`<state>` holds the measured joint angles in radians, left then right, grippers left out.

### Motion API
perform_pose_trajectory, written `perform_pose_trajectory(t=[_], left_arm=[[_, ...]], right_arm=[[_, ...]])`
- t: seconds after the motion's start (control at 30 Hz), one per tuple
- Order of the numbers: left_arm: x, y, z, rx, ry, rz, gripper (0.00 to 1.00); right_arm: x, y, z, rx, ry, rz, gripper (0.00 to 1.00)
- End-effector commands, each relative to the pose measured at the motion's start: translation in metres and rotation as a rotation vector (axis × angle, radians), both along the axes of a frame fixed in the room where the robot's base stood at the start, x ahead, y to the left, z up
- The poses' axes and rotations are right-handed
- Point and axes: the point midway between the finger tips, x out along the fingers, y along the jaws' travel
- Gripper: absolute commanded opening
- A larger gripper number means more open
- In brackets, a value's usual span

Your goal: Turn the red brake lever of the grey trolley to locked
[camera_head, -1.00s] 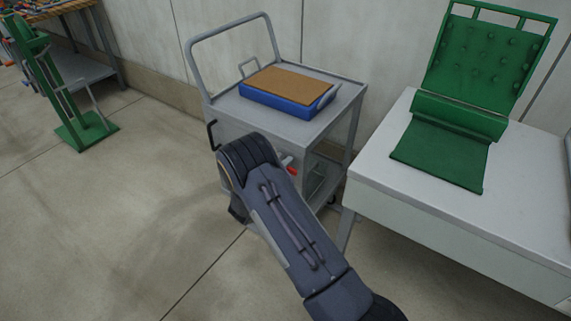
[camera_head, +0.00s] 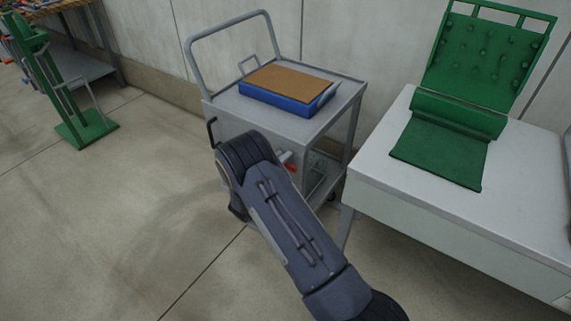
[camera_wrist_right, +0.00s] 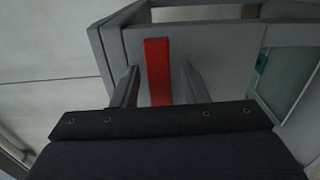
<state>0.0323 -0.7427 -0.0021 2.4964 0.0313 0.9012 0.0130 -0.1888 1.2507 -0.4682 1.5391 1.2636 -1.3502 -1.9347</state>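The grey trolley (camera_head: 288,123) stands near the wall, with a looped push handle at its left end. Its red brake lever (camera_head: 291,168) shows only as a small red piece beside my right arm. In the right wrist view the red lever (camera_wrist_right: 158,72) is a long upright bar against the trolley's grey frame (camera_wrist_right: 215,45). My right gripper (camera_wrist_right: 160,80) is open, with one finger on each side of the lever and a visible gap on both sides. My arm hides this gripper in the head view. My left gripper is not in view.
A blue tray with a brown top (camera_head: 277,101) sits on the trolley. A green stand (camera_head: 85,130) is at far left. The floor (camera_head: 110,220) at left is clear.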

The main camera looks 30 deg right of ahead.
Motion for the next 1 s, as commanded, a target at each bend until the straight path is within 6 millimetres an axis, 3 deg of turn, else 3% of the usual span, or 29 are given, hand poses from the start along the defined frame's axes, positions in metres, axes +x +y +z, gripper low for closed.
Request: perform_pose_trajectory(t=[0.23,0.63,1.0], left_arm=[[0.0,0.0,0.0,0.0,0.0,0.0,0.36],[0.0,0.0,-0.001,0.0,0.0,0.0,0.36],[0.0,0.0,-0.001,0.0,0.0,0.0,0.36]], right_arm=[[-0.002,0.008,0.0,0.0,-0.001,0.001,0.4],[-0.026,0.065,0.0,0.0,0.0,0.002,0.4],[-0.03,0.072,0.0,0.0,0.0,0.0,0.4]])
